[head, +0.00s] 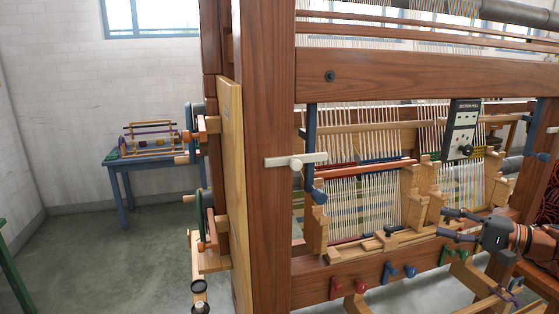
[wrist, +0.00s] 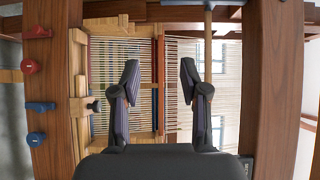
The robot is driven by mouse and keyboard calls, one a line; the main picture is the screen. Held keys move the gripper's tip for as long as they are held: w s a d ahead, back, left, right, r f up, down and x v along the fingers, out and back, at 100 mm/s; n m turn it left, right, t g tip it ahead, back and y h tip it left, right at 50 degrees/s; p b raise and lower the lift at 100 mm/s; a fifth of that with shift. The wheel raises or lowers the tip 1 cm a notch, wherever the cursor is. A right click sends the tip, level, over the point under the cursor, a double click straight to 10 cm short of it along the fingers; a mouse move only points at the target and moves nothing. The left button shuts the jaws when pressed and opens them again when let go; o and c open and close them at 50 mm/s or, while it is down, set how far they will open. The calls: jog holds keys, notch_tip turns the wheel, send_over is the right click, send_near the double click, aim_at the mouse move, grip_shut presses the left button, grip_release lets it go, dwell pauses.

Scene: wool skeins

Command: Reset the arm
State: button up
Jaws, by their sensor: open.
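My gripper (head: 459,226) is at the right of the head view, in front of the big wooden loom (head: 262,130). Its fingers are apart and nothing is between them. In the wrist view my gripper (wrist: 156,82) is also open and empty, with the loom's warp threads (wrist: 215,75) behind the fingers. The wrist picture looks turned on its side relative to the head view. No wool skein is clearly visible in either view.
The loom's post and beams fill the middle and right. Red, blue and green knobs (head: 361,286) stick out of its lower beam near my gripper. A dark panel (head: 462,128) hangs above. A blue table (head: 140,155) with a small loom stands at the left; floor there is clear.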

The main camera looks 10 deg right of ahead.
jog(key=a+r+n+g+y, duration=0.1)
jog(key=a+n+g, duration=0.15)
jog(key=a, duration=0.75)
jog(key=a+r+n+g, duration=0.2)
jog(key=a+g, duration=0.2)
jog(key=a, duration=0.5)
jog(key=s+a+f+n+g+h, duration=0.1)
jog(key=s+a+f+g+h, duration=0.1)
jog(key=s+a, duration=0.35)
jog(key=s+a+f+n+g+h, duration=0.1)
jog(key=s+a+n+g, duration=0.15)
jog(key=a, duration=0.65)
jog(key=s+a+f+g+h, duration=0.2)
jog(key=s+a+f+h, duration=0.25)
jog(key=s+f, duration=0.4)
jog(key=s+d+f+h, duration=0.3)
jog(key=s, duration=0.3)
jog(key=s+d+f+h, duration=0.3)
jog(key=s+d, duration=0.1)
jog(key=s, duration=0.3)
jog(key=shift+s+d+n+g, duration=0.2)
jog(key=shift+s+n+g, duration=0.1)
jog(key=shift+g, duration=0.1)
